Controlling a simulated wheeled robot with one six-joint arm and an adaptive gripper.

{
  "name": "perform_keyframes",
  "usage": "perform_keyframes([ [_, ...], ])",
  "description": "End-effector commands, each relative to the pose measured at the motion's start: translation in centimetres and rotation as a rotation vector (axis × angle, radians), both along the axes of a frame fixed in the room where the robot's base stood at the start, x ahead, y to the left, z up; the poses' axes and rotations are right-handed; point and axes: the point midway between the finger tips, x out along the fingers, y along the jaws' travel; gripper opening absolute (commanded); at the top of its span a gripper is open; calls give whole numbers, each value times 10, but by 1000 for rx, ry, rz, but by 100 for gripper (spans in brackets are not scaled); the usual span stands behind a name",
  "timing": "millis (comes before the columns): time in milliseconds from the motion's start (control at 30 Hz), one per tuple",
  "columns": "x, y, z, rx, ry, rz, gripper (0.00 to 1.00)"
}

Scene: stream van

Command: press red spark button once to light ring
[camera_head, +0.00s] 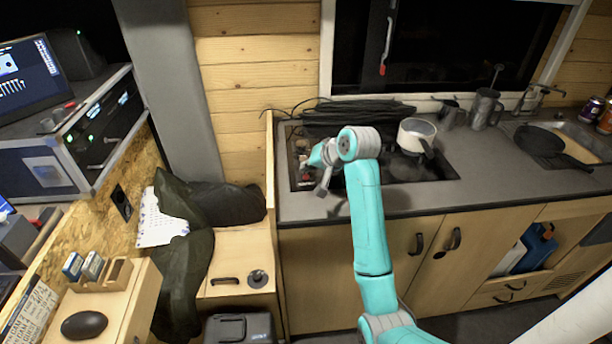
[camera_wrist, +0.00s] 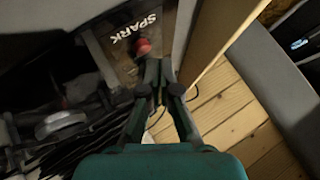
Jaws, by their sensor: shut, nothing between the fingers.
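The red spark button (camera_wrist: 143,47) stands on a dark panel below the white word SPARK (camera_wrist: 137,27) in the wrist view. My gripper (camera_wrist: 160,64) is shut and empty, with its fingertips just beside the button on its right; I cannot tell whether they touch it. A round metal burner part (camera_wrist: 60,123) shows at the lower left of the wrist view. No flame is visible.
A white pot (camera_head: 416,130) stands on the hob. Dark cables (camera_head: 350,113) lie behind it along the wall. A wooden side panel (camera_head: 270,165) borders the counter's left end.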

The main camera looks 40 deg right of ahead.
Motion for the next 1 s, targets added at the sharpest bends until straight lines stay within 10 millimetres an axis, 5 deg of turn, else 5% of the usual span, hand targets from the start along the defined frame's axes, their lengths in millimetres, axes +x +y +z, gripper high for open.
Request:
perform_keyframes([
  [1000,0,0,-11,0,0,0,0],
])
